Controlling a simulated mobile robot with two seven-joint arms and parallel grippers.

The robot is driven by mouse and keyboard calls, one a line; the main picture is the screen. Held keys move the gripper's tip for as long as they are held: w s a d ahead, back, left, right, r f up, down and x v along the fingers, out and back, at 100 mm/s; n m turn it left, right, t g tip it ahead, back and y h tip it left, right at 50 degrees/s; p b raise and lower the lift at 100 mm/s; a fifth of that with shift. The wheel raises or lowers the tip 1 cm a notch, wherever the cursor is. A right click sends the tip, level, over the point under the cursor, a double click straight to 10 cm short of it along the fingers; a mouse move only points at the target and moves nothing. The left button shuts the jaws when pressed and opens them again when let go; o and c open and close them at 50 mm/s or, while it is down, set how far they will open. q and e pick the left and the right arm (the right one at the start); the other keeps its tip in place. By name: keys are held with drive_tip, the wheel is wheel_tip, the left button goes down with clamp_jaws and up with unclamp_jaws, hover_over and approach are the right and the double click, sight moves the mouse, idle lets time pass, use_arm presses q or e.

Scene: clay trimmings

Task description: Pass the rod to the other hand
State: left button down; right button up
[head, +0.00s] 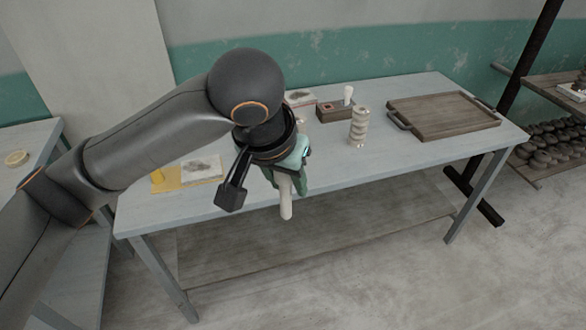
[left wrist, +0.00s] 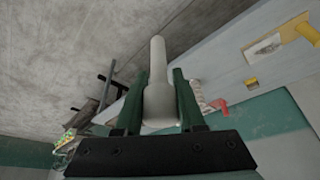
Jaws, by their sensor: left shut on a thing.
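The pale, off-white rod (head: 286,205) hangs below my left gripper (head: 288,180) in the head view, just off the front edge of the table. In the left wrist view the rod (left wrist: 158,85) stands between the two green fingers of my left gripper (left wrist: 160,95), which are shut on it. Its rounded, narrower end sticks out past the fingertips. The rod's upper part in the head view is hidden by the gripper. My right gripper is in neither view.
The grey-blue table (head: 345,165) bears a brown tray (head: 445,130) at right, a ribbed beige column (head: 359,127), a small wooden box (head: 334,111) and a yellow item (head: 170,180) at left. A shelf of dark round pieces (head: 550,140) stands far right. The floor in front is clear.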

use_arm(q)
drive_tip(key=s+a+f+m+g+h, duration=0.2)
drive_tip(key=f+m, duration=0.4)
drive_tip(key=m, duration=0.6)
drive_tip(key=shift+a+f+m+g+h, duration=0.3)
drive_tip(key=shift+a+f+m+g, duration=0.1)
drive_tip(key=shift+a+g, duration=0.5)
